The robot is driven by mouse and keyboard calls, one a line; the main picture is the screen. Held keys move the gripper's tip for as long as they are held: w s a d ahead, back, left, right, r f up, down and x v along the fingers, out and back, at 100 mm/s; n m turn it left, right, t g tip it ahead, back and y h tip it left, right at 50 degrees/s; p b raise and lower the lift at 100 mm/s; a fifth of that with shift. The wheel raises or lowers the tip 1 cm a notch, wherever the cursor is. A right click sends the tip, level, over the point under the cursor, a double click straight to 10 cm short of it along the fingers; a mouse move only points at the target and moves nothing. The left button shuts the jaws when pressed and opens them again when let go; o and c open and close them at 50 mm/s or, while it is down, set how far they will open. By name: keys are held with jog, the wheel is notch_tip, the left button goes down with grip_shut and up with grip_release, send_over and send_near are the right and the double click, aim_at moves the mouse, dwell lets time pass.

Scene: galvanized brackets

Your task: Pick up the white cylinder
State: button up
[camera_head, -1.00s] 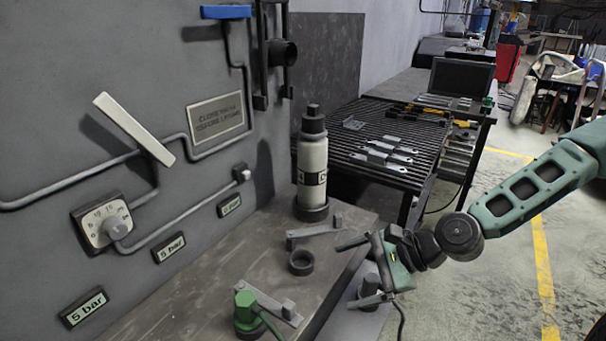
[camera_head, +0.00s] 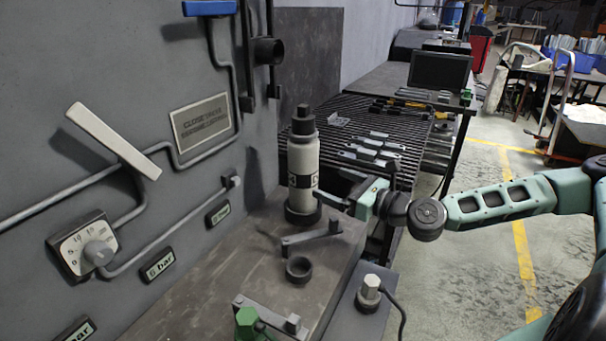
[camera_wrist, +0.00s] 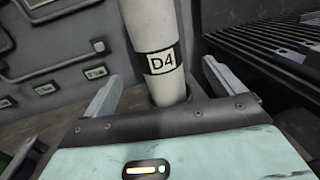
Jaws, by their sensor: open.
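The white cylinder (camera_head: 303,160) stands upright on the workbench in the head view, with a dark cap, a dark base ring and a dark label band. In the wrist view the cylinder (camera_wrist: 152,40) shows the label "D4" and stands between my open fingers. My gripper (camera_head: 335,200) reaches in from the right, low on the cylinder near its base. It also fills the lower part of the wrist view (camera_wrist: 165,85), one finger on each side of the cylinder. I cannot tell whether either finger touches it. The cylinder's top is out of the wrist view.
On the workbench (camera_head: 230,285) lie a bracket (camera_head: 310,236), a dark ring (camera_head: 299,269) and a green-knobbed part (camera_head: 247,322). A grey panel (camera_head: 110,60) with pipes and a gauge rises at left. A slatted rack (camera_head: 350,110) with several brackets stands behind.

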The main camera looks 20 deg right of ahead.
aim_at(316, 177)
jog(key=x, duration=0.4)
jog(key=shift+w+a+p, duration=0.15)
jog(key=shift+w+p, duration=0.1)
jog(key=shift+p, duration=0.05)
jog(key=shift+p+x, duration=0.75)
jog(key=shift+x, duration=1.9)
jog(key=shift+a, duration=0.1)
jog(key=shift+s, duration=0.1)
jog(key=shift+c, duration=0.2)
grip_shut()
jog(key=shift+r, duration=0.15)
